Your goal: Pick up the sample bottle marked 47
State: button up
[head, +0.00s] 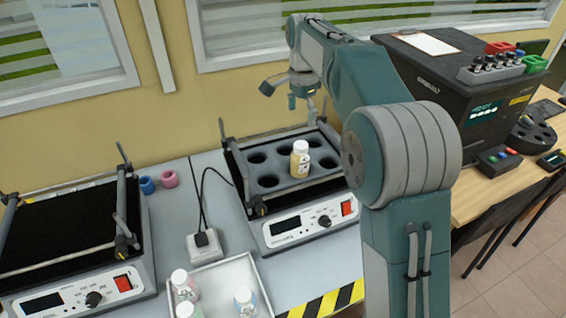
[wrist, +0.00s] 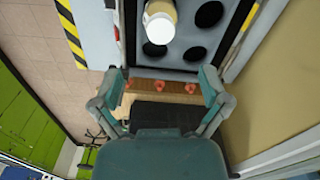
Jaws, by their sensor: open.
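A white-capped bottle with a yellowish body (head: 300,160) stands upright in the dark holed rack (head: 268,181) of the right-hand shaker. Its label has a dark mark that I cannot read for certain as 47. The bottle (wrist: 160,22) also shows at the top of the wrist view, cap towards the camera. My gripper (head: 303,100) is above and behind the rack, apart from the bottle. In the wrist view my gripper (wrist: 164,84) has its fingers spread with nothing between them.
A white tray (head: 222,268) at the front holds three white-capped bottles. A second shaker (head: 70,235) stands at the left, with blue and pink items (head: 169,179) beside it. A power socket with a cable (head: 204,244) lies between the shakers. A black analyser (head: 440,75) stands at the right.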

aim_at(300, 145)
jog(key=f, duration=0.2)
jog(key=d+f, duration=0.1)
jog(key=f, duration=0.2)
jog(key=shift+w+d, duration=0.1)
jog(key=shift+d, duration=0.1)
jog(key=f, duration=0.1)
jog(key=a+f, duration=0.1)
jog(key=f, duration=0.3)
jog(key=shift+w+a+f, duration=0.15)
jog(key=shift+a, duration=0.1)
jog(key=shift+d+f, duration=0.3)
jog(key=shift+d, duration=0.1)
jog(key=shift+a, duration=0.25)
grip_shut()
